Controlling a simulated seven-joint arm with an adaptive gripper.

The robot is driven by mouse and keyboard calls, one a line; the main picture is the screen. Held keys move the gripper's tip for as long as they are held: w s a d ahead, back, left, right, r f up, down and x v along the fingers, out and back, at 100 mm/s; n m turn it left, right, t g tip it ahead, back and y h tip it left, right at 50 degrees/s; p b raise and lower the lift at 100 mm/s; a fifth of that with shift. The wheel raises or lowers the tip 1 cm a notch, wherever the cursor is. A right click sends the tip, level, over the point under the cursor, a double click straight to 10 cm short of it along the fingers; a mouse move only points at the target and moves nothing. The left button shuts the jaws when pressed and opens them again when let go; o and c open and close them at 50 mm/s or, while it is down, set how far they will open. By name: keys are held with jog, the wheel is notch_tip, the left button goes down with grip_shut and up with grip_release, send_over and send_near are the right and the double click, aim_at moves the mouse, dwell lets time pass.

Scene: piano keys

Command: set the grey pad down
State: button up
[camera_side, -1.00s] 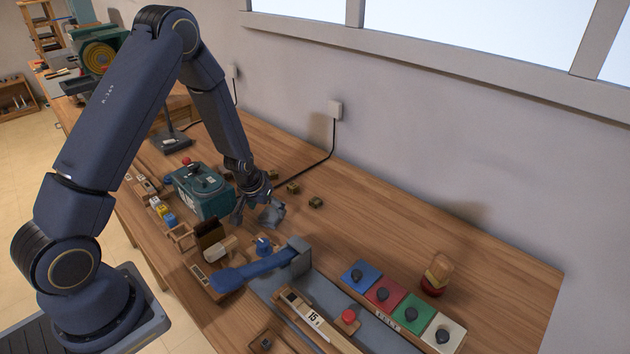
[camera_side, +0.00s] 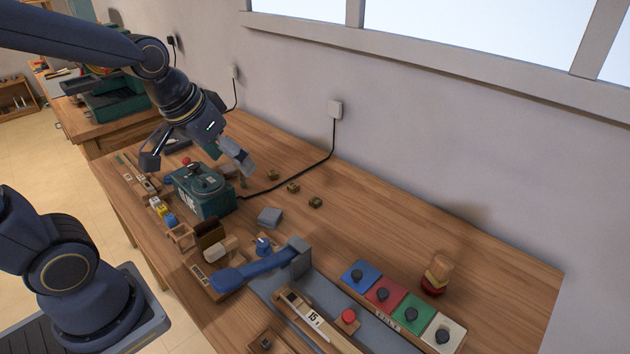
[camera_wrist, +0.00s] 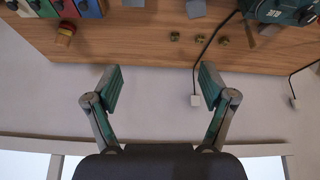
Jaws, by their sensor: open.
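The grey pad (camera_side: 270,216) lies flat on the wooden bench, right of the green box and behind the blue-handled tool. It also shows at the top edge of the wrist view (camera_wrist: 196,8), partly cut off. My gripper (camera_side: 199,165) is open and empty, raised above and behind the green box, up and left of the pad in the side view. In the wrist view my gripper (camera_wrist: 160,88) has its two fingers wide apart with nothing between them. It is clear of the pad.
The green box (camera_side: 203,190) stands left of the pad. Three small brass-coloured blocks (camera_side: 293,187) lie behind it. A blue-handled tool (camera_side: 255,270) and a board of coloured pads with black knobs (camera_side: 398,306) are nearer. A black cable (camera_side: 300,178) runs to the wall.

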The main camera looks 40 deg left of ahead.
jog(key=s+d+r+m, duration=0.1)
jog(key=s+d+r, duration=0.1)
jog(key=s, duration=0.6)
jog(key=shift+r, duration=0.7)
jog(key=shift+d, duration=0.1)
